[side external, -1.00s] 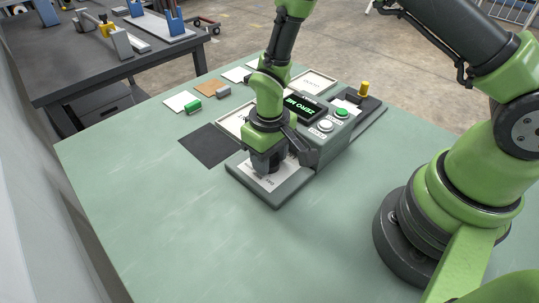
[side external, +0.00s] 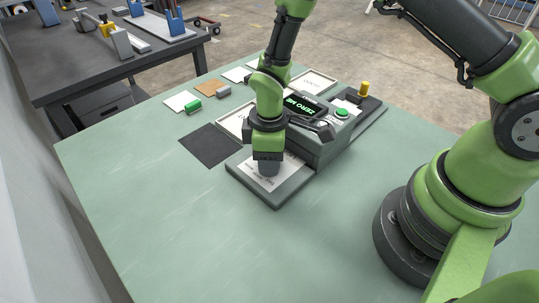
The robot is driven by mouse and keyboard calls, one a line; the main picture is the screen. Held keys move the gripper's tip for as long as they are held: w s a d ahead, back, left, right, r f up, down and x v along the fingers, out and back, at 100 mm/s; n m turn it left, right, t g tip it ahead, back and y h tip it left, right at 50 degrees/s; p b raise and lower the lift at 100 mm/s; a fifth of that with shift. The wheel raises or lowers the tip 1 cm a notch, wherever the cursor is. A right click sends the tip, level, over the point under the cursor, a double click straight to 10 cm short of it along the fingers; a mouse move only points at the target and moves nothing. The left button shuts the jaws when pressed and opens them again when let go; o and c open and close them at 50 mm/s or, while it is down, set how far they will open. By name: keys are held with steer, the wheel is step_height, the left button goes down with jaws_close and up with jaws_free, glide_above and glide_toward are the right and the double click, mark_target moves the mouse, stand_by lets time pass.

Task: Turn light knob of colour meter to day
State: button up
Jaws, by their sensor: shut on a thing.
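The colour meter (side external: 322,150) is a grey box with a lit green display (side external: 302,106) starting "ZERO ME", on a green table. A low plate (side external: 280,199) with a white label extends from its near left end. My gripper (side external: 268,168) points straight down over this plate and is shut on the light knob, which is mostly hidden by the jaws. The label's words are too small and too covered to read, so the knob's setting cannot be told. A green button (side external: 342,113) shows on top of the meter.
A yellow-topped post (side external: 364,89) stands at the meter's far end. A dark square mat (side external: 210,145) lies left of the meter. White and brown cards, a green block (side external: 194,107) and a grey block (side external: 223,92) lie behind. The table's front left is clear.

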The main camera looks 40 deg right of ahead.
steer(key=shift+n, duration=0.5)
steer(key=o, duration=0.9)
steer(key=shift+o, duration=0.2)
step_height(320, 180, up, 10)
steer(key=s+d+r+m+t, duration=0.1)
steer(key=s+r+m, duration=0.1)
steer(key=r, duration=0.3)
steer(key=s+d+r+m+t+y, duration=0.1)
steer(key=s+r+m, duration=0.1)
steer(key=r, duration=0.2)
steer(key=s+d+r+m+t, duration=0.1)
steer(key=s+r+m, duration=0.15)
steer(key=r, duration=0.25)
steer(key=s+d+r+m+t+y, duration=0.1)
steer(key=s+r+m+t, duration=0.3)
steer(key=s+m, duration=0.3)
steer(key=shift+s+d+r, duration=0.4)
steer(key=shift+s+r, duration=0.2)
steer(key=shift+s, duration=0.5)
